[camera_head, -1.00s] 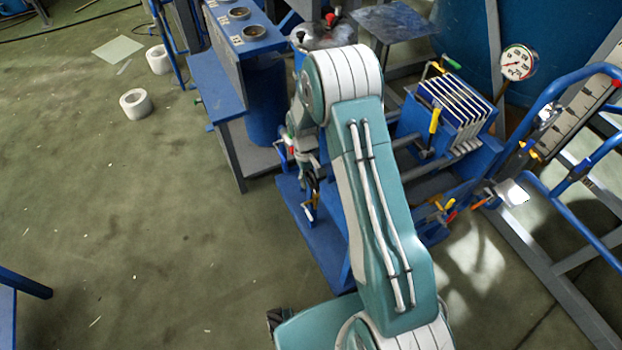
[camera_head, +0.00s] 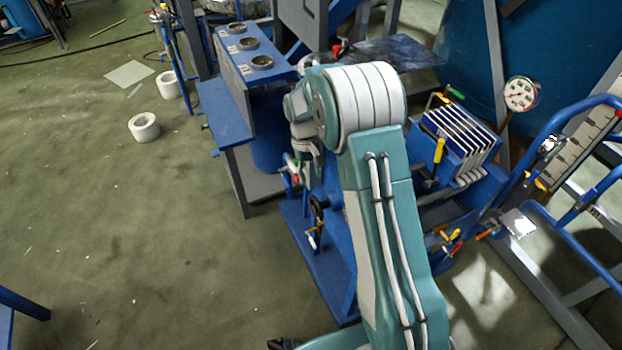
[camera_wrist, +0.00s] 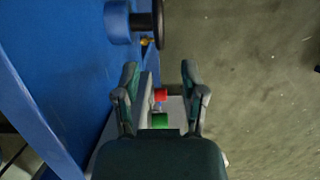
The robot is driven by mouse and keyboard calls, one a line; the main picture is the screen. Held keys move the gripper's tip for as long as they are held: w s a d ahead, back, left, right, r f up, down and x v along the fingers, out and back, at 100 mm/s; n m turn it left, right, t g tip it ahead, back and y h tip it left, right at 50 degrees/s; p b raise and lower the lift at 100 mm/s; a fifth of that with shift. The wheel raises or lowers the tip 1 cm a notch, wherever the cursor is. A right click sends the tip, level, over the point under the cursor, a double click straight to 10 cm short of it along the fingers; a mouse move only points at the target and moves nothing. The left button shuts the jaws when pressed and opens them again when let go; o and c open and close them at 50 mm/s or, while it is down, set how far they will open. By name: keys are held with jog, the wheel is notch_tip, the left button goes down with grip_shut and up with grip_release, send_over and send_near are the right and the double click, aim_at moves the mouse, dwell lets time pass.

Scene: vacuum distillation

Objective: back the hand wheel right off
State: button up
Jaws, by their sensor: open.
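The hand wheel (camera_wrist: 158,24) is a dark disc seen nearly edge-on at the top of the wrist view. It sits on a round blue boss (camera_wrist: 118,22) that sticks out of a blue panel (camera_wrist: 60,75). In the head view the hand wheel (camera_head: 318,203) is a small dark round shape beside my arm, on the blue frame. My gripper (camera_wrist: 160,70) is open, with its two fingers apart and nothing gripped. Its fingertips are below the wheel in the wrist view and not touching it. My arm hides much of the blue frame in the head view.
A red piece (camera_wrist: 160,95) and a green piece (camera_wrist: 159,120) show between my fingers. A small brass-coloured part (camera_wrist: 147,41) is just below the wheel. A plate stack (camera_head: 460,138) and a gauge (camera_head: 521,94) stand right of my arm. The floor at left is mostly clear.

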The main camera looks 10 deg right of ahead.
aim_at(316, 208)
jog(key=s+t, duration=0.3)
jog(key=shift+s+d+f+y, duration=0.2)
jog(key=shift+d+f+y, duration=0.1)
jog(key=shift+d, duration=0.1)
jog(key=shift+f, duration=0.1)
notch_tip(316, 208, down, 11)
jog(key=shift+r, duration=0.2)
grip_shut()
